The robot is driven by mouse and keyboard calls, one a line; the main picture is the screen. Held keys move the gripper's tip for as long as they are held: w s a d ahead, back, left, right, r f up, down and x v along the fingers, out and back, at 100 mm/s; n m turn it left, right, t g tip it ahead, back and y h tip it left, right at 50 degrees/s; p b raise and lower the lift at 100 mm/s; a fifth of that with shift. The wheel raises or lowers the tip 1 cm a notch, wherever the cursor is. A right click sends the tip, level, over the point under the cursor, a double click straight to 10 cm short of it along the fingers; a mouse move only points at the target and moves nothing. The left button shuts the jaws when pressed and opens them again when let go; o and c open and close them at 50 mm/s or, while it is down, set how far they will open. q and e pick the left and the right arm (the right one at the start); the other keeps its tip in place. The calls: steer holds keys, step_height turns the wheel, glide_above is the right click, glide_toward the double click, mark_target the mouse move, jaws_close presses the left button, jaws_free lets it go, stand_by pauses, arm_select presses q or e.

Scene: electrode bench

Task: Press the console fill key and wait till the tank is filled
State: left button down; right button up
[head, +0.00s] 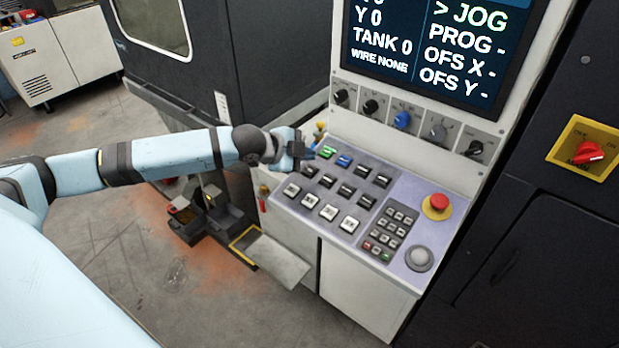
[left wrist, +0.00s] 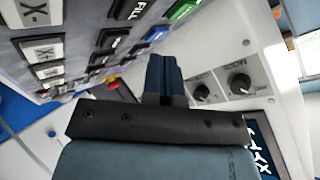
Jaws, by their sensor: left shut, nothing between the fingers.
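The console (head: 335,232) has a sloped panel with rows of keys. A dark key marked FILL (left wrist: 133,8) shows at the top of the left wrist view. In the head view it appears to be the dark key (head: 310,171) nearest my gripper, its label too small to read. My left gripper (head: 306,150) is shut and empty at the panel's back left corner, near the green key (head: 328,151). Its fingers (left wrist: 163,78) look apart from the FILL key in the left wrist view. The screen (head: 430,45) reads TANK 0. The tank is not identifiable. My right gripper is out of view.
A row of knobs (head: 402,120) stands behind the keys. A red emergency button (head: 438,203) and a number keypad (head: 390,232) are on the panel's right. A yellow-plated red switch (head: 587,153) is on the dark cabinet. The floor at left is mostly open.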

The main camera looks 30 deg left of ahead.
mark_target(308, 173)
arm_select(q)
steer(key=shift+w+f, duration=0.2)
steer(key=shift+f, duration=0.95)
steer(key=shift+f, duration=0.1)
stand_by(1.2)
steer(key=shift+w+f, duration=0.15)
steer(key=shift+f, duration=0.15)
steer(key=shift+f, duration=0.4)
stand_by(0.5)
steer(key=shift+r, duration=0.1)
steer(key=shift+r+p, duration=0.7)
steer(key=shift+p, duration=0.2)
